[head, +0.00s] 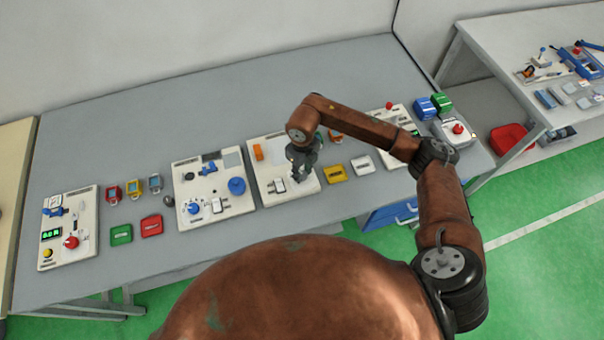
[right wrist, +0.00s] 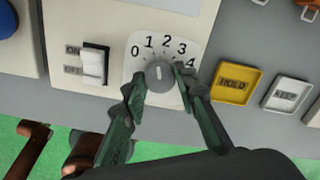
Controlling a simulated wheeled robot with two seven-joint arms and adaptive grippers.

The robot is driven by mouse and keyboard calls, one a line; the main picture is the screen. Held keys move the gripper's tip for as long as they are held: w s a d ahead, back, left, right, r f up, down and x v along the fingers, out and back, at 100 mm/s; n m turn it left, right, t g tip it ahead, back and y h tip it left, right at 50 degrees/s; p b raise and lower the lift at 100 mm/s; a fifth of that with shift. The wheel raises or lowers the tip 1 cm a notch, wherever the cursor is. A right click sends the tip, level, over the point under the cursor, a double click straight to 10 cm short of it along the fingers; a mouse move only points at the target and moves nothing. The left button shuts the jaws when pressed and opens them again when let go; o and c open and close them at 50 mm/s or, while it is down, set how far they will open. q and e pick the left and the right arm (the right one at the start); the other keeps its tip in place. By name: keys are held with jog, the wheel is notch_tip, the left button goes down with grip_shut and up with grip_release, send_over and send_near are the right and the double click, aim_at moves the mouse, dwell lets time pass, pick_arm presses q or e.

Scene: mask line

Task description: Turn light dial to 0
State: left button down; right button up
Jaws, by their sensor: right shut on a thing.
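The light dial (right wrist: 160,73) is a round grey knob on a white scale plate marked 0 to 4, in the right wrist view. Its pale pointer line points up toward the area between 1 and 2. My right gripper (right wrist: 160,84) is shut on the dial, one dark green finger on each side. In the head view my right gripper (head: 302,166) reaches down onto the middle-right white panel (head: 272,168) and hides the dial there. My left gripper is not in view.
An ON/OFF rocker switch (right wrist: 94,66) is just left of the dial. A yellow HOLD tile (right wrist: 235,84) and a white tile (right wrist: 288,93) lie to the right. A panel with a blue dial (head: 236,186) stands to the left on the grey table (head: 100,160).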

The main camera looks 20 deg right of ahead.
aim_at(302, 174)
jog(key=n+b, duration=0.4)
jog(key=n, duration=0.1)
jog(key=shift+f, duration=0.1)
jog(key=shift+n+b, duration=0.95)
jog(key=shift+n, duration=0.55)
jog(key=shift+r, duration=0.2)
jog(key=o, duration=1.1)
jog(key=shift+o, duration=0.2)
notch_tip(302, 174, up, 12)
